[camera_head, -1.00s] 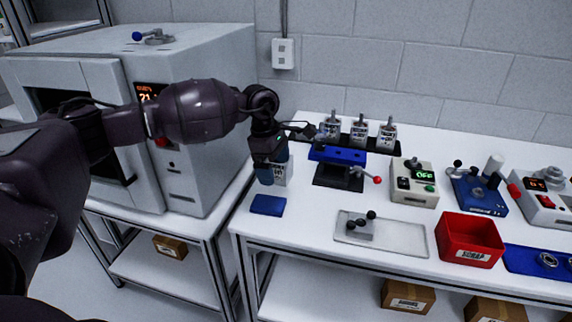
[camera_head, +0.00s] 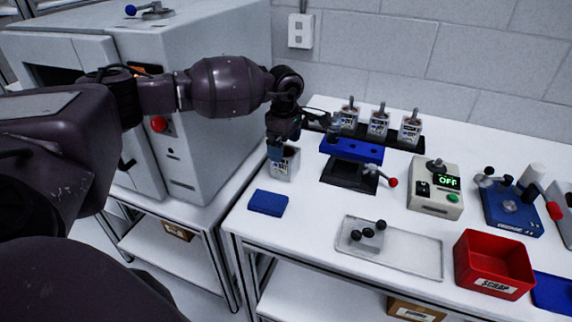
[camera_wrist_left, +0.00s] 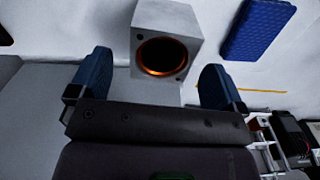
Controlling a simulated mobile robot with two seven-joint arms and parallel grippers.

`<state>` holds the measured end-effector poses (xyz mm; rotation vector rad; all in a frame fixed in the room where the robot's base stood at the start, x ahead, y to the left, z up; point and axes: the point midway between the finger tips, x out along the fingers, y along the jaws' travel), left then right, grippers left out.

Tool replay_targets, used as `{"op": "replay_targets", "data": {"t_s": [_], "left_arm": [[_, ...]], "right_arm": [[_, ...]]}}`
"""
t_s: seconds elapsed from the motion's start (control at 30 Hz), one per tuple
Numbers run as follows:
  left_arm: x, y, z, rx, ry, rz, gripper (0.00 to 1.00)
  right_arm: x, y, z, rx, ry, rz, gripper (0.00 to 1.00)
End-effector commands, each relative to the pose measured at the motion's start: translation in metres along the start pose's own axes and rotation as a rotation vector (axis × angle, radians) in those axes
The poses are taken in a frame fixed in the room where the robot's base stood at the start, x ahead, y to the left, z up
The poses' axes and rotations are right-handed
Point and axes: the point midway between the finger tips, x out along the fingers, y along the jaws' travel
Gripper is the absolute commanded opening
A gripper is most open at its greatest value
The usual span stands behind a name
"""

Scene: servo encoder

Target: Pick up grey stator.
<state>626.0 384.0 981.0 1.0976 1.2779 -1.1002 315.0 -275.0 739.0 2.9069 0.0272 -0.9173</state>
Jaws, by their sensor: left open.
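The grey stator (camera_head: 284,164) is a light grey block standing on the white table behind a blue pad. In the left wrist view the stator (camera_wrist_left: 185,22) shows a round copper-ringed opening and lies ahead of the space between the fingers. My left gripper (camera_head: 276,150) is over the stator's back left side in the head view and hides part of it. Its blue fingers (camera_wrist_left: 153,82) are wide apart with nothing between them in the left wrist view. My right gripper is not in view.
A blue pad (camera_head: 268,203) lies in front of the stator; it also shows in the left wrist view (camera_wrist_left: 258,28). A blue-topped fixture (camera_head: 351,151) stands to the right. Similar labelled blocks (camera_head: 378,124) stand in a black rack behind. A large grey cabinet (camera_head: 215,165) is at left.

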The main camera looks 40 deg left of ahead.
Motion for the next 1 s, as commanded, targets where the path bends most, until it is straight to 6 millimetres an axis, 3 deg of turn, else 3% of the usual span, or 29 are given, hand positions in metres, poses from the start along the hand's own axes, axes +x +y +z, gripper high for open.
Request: {"op": "replay_targets", "data": {"t_s": [0.17,0.43,0.7,1.0], "left_arm": [[0.012,-0.001,0.001,0.0,0.0,0.0,0.96],[0.047,-0.002,0.002,0.0,0.0,0.001,0.96],[0.051,-0.001,0.003,0.001,-0.002,0.004,0.96],[0.051,-0.001,0.003,0.001,-0.002,0.004,0.51]], "right_arm": [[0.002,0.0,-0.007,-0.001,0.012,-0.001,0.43],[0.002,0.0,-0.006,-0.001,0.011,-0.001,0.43],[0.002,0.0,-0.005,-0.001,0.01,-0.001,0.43],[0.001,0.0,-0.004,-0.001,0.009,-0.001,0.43]]}}
